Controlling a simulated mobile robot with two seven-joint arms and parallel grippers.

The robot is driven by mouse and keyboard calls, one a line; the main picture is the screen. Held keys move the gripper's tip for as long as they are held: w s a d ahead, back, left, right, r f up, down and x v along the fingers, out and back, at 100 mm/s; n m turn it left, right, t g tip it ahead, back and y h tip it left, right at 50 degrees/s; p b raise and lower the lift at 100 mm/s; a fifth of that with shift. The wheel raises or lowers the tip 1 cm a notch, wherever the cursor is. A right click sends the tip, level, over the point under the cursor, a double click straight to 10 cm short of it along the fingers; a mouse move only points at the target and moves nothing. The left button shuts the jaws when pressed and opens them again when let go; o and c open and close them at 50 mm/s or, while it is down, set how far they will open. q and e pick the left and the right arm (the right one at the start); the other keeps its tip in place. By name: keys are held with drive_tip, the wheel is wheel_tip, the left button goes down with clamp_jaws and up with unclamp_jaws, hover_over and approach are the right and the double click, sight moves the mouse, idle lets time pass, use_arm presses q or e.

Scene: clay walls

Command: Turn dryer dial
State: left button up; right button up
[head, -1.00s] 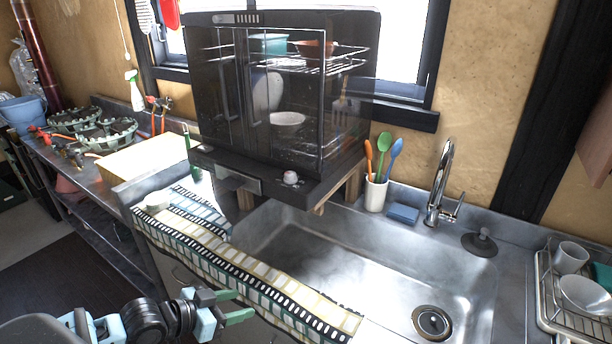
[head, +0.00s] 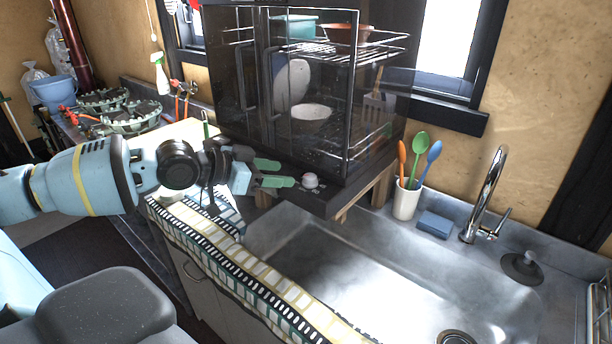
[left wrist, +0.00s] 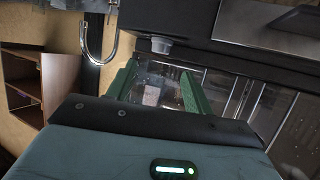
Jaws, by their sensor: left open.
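The dryer (head: 235,80) is a dark cabinet with glass doors, standing on a wooden stand above the sink's back left. Its dial (head: 310,180) is a small pale round knob on the dark front panel below the doors. The dial also shows in the left wrist view (left wrist: 160,45), beyond the fingers near the top. My left gripper (head: 284,173) has green fingers, open and empty, just left of the dial and pointing towards it. A small gap seems to remain between fingertips and dial. My right gripper is not in view.
Inside the dryer are a white bowl (head: 312,112) and other dishes on racks. A utensil cup (head: 406,200), blue sponge (head: 435,224) and faucet (head: 488,195) stand behind the sink (head: 330,270). A patterned cloth (head: 235,262) lies along the front edge. The sink's space is open.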

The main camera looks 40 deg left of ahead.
sight(306, 177)
use_arm(q)
drive_tip(key=shift+b+x, duration=0.65)
drive_tip(key=shift+x, duration=2.45)
drive_tip(key=shift+w+d+f, duration=0.2)
drive_tip(key=shift+w+f, duration=0.05)
drive_tip(key=shift+w, duration=0.2)
drive_tip(key=shift+w+d, duration=0.1)
drive_tip(key=shift+w, duration=0.05)
drive_tip(key=shift+f, duration=0.1)
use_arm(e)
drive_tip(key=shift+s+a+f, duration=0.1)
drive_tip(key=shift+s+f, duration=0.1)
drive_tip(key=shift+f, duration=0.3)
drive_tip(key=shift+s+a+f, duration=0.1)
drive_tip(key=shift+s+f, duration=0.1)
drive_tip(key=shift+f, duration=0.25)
use_arm(q)
drive_tip(key=shift+c, duration=0.4)
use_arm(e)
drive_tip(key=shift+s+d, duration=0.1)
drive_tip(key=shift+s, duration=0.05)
use_arm(q)
drive_tip(key=c, duration=0.9)
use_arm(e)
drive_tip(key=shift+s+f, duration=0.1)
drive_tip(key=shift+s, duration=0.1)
use_arm(q)
drive_tip(key=shift+f, duration=0.1)
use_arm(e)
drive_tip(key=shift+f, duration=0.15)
